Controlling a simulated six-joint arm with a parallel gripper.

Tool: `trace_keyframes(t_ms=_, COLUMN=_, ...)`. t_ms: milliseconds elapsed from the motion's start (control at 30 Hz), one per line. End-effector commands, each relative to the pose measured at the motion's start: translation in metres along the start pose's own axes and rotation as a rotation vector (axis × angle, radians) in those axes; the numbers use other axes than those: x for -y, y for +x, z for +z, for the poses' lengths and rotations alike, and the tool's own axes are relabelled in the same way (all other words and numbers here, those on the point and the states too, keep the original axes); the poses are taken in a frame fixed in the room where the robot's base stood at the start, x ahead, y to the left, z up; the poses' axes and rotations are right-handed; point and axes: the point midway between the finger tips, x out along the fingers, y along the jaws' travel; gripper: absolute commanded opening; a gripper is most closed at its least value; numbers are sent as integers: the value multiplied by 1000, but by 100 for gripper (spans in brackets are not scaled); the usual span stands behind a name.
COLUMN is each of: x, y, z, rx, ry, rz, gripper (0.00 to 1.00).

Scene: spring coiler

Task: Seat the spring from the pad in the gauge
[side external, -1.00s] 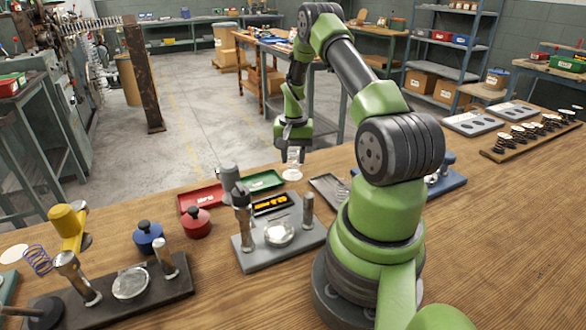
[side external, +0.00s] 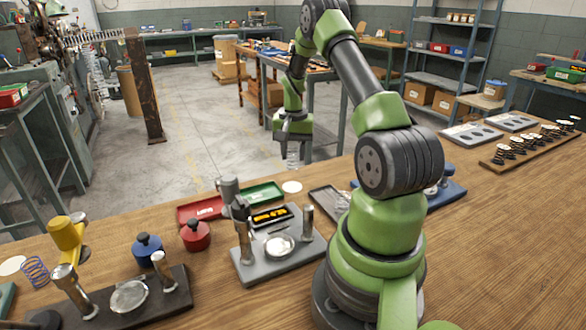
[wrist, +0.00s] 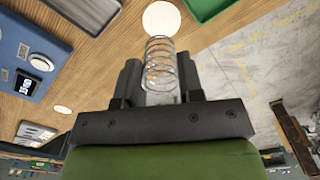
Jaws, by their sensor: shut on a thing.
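My gripper (side external: 293,143) is shut on a wire spring (side external: 293,158) and holds it upright in the air, clear of the bench. In the wrist view the coils of the spring (wrist: 161,64) stick out between the two dark fingers (wrist: 160,85). The white round pad (side external: 292,187) lies bare on the bench below the spring; it also shows in the wrist view (wrist: 161,17). A gauge with a grey base (side external: 252,264), metal posts and a round silver seat (side external: 279,244) stands nearer the camera, its seat empty.
Red (side external: 203,211) and green (side external: 262,192) trays lie behind the gauge. A red pot (side external: 196,236) and a blue pot (side external: 147,248) stand left of it. A dark-based fixture (side external: 110,306) stands front left. A blue-based unit (side external: 445,195) is partly behind my arm.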

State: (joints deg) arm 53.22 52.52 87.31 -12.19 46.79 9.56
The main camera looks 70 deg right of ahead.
Motion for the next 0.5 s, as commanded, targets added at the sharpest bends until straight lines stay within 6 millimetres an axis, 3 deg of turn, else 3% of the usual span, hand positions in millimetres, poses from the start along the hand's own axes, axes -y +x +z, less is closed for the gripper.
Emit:
trace_keyframes(t_ms=100, x=0, y=-32, z=-1, rx=-8, ry=0, rz=-3, gripper=21)
trace_keyframes(t_ms=367, x=0, y=-88, z=-1, rx=-7, ry=0, rz=-2, gripper=21)
trace_keyframes(t_ms=500, x=14, y=-87, z=23, rx=0, ry=-156, rz=1, gripper=21)
